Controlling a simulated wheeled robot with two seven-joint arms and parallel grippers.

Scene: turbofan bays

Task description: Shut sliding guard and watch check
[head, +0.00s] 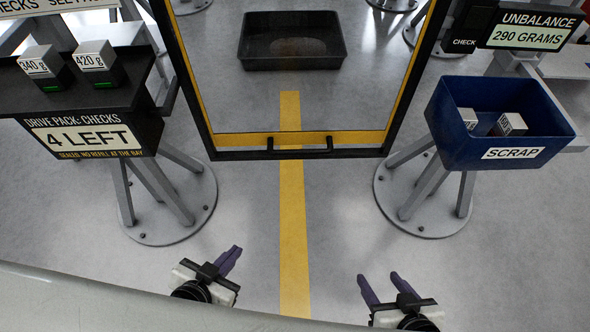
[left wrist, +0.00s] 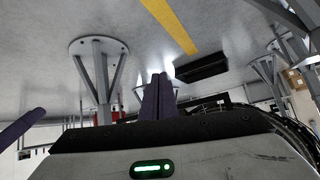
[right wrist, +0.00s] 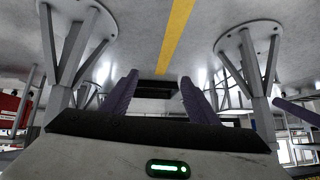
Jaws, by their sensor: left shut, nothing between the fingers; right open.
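The sliding guard (head: 300,139) is a black frame with yellow inner edging and a clear or empty middle. Its dark bar handle (head: 300,149) is on the bottom rail; the top is cut off, so I cannot tell whether it is fully shut. A display (head: 530,32) at upper right reads "UNBALANCE 290 GRAMS", with a black "CHECK" box (head: 464,42) beside it. My left gripper (head: 236,253) is shut and empty, below the guard and left of the yellow floor line. My right gripper (head: 380,277) is open and empty, below the guard on the right. Both are apart from the handle.
A blue SCRAP bin (head: 445,130) at right holds grey blocks. The drive pack counter (head: 85,138) at left reads "4 LEFT", with blocks marked 340 g (head: 40,62) and 420 g (head: 95,56) above it. A black tray (head: 292,62) lies beyond the guard's frame.

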